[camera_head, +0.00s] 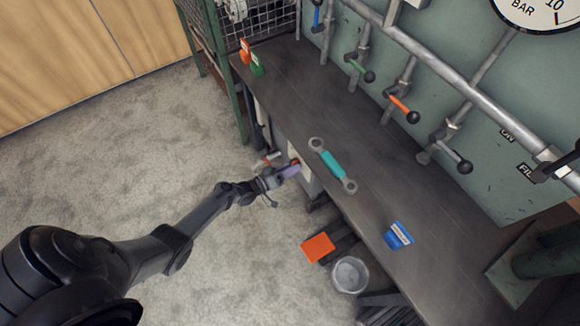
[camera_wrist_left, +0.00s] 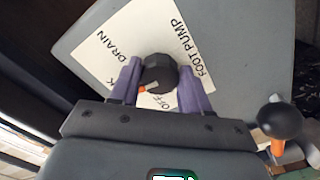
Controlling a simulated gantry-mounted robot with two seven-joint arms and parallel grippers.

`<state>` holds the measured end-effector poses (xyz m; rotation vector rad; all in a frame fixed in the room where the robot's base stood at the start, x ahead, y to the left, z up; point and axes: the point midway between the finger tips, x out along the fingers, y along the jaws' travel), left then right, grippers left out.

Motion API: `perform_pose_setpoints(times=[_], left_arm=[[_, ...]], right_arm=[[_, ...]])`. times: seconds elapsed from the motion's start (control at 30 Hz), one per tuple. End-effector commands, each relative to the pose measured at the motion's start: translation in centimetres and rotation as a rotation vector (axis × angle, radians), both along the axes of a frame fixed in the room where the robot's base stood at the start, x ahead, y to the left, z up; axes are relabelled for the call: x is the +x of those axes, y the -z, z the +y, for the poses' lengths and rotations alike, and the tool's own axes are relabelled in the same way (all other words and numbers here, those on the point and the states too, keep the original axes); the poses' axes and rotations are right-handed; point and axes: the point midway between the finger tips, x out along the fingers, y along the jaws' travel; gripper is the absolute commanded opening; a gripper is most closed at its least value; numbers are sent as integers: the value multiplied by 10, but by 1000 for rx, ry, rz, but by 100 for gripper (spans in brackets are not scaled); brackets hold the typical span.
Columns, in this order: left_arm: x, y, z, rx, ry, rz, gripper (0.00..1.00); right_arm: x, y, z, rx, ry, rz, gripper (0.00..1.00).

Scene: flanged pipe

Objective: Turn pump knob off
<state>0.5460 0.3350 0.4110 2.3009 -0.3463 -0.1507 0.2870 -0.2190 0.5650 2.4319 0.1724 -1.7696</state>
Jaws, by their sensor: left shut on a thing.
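The pump knob (camera_wrist_left: 158,74) is a black round knob with an orange and grey pointer, seen in the left wrist view on a white label plate (camera_wrist_left: 130,35). The label reads "DRAIN", "FOOT PUMP" and a partly covered "OFF". The pointer faces the lower left of that view. My left gripper (camera_wrist_left: 160,85) has its purple fingers on both sides of the knob and is shut on it. In the head view my left gripper (camera_head: 290,171) is at the grey box under the bench edge, and the knob is mostly hidden there. My right gripper is not in view.
The dark workbench (camera_head: 330,115) carries a teal-handled wrench (camera_head: 333,163) and a blue container (camera_head: 398,235). Below are an orange pedal (camera_head: 318,247) and a bucket (camera_head: 351,275). An orange-and-black lever (camera_wrist_left: 280,125) stands right of the gripper.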

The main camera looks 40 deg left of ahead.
Motion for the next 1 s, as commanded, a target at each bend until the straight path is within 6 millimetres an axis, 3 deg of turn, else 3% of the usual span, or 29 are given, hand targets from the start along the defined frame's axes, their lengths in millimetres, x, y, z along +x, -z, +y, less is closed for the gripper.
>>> perform_pose_setpoints(times=[1.0], left_arm=[[0, -5, -1, -900, -1, 277, 16]], right_arm=[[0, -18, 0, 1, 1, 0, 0]])
